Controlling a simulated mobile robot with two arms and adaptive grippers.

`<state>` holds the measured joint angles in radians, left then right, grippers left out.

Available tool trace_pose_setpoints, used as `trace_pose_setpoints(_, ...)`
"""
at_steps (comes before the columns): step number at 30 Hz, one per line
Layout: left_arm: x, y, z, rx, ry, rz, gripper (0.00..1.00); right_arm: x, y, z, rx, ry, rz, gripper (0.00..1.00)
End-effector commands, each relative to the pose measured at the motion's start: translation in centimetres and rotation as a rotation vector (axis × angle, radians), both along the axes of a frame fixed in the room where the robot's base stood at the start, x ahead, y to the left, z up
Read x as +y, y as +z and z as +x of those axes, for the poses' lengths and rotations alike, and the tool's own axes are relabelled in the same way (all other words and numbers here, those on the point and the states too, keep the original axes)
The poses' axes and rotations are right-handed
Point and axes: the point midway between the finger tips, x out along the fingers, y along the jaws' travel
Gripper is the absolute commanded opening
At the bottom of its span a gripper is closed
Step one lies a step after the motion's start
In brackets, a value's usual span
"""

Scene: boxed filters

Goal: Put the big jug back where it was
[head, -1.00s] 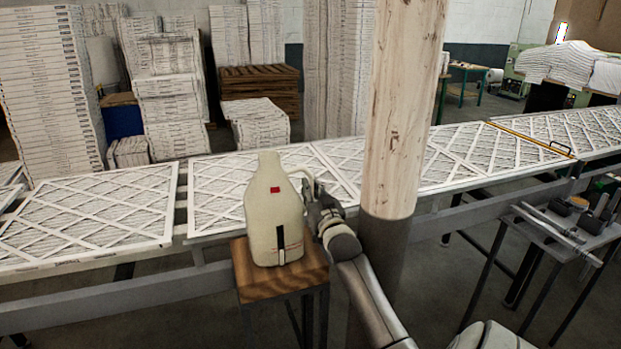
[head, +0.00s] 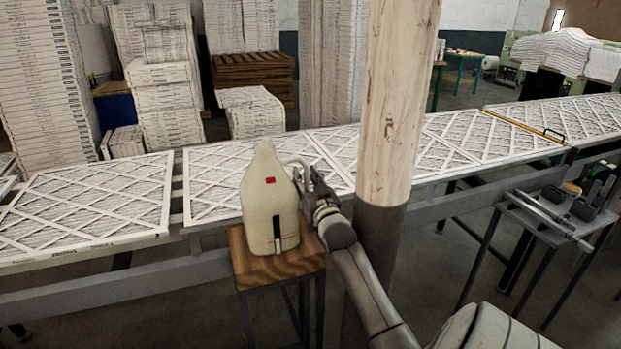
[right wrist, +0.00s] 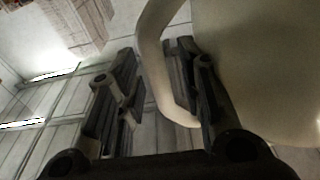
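The big jug (head: 268,205) is cream-coloured, with a small red mark and a dark vertical strip. It stands upright on a small wooden-topped stool (head: 247,270). Its handle is on the right side, towards my right gripper (head: 312,183). In the right wrist view the jug body (right wrist: 265,60) fills the right side, and the handle (right wrist: 152,60) passes between the two fingers of the right gripper (right wrist: 160,105). The fingers stand apart, with visible gaps beside the handle, so the gripper looks open around it. My left gripper is not in view.
A conveyor (head: 190,268) with flat framed filters runs behind the stool. A wooden post (head: 398,100) stands close to the right of my right gripper. A small metal table (head: 530,210) with tools is at the right. Stacks of filters (head: 45,90) stand behind.

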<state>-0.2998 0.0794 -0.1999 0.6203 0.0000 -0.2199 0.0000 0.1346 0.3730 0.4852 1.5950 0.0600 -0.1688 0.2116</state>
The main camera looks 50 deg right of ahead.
Motion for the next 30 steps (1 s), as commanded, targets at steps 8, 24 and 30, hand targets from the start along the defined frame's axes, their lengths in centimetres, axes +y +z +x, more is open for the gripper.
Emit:
trace_pose_setpoints(8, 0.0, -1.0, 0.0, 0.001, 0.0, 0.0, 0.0, 1.4, -0.7, -2.5, 0.001, 0.001, 0.0, 0.35)
trace_pose_setpoints(24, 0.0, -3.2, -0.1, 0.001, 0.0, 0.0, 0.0, 5.2, -1.8, -9.6, 0.0, 0.0, 0.001, 0.35)
trace_pose_setpoints(30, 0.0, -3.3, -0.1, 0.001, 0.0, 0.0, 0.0, 5.6, -1.8, -10.4, 0.0, -0.001, 0.0, 0.35)
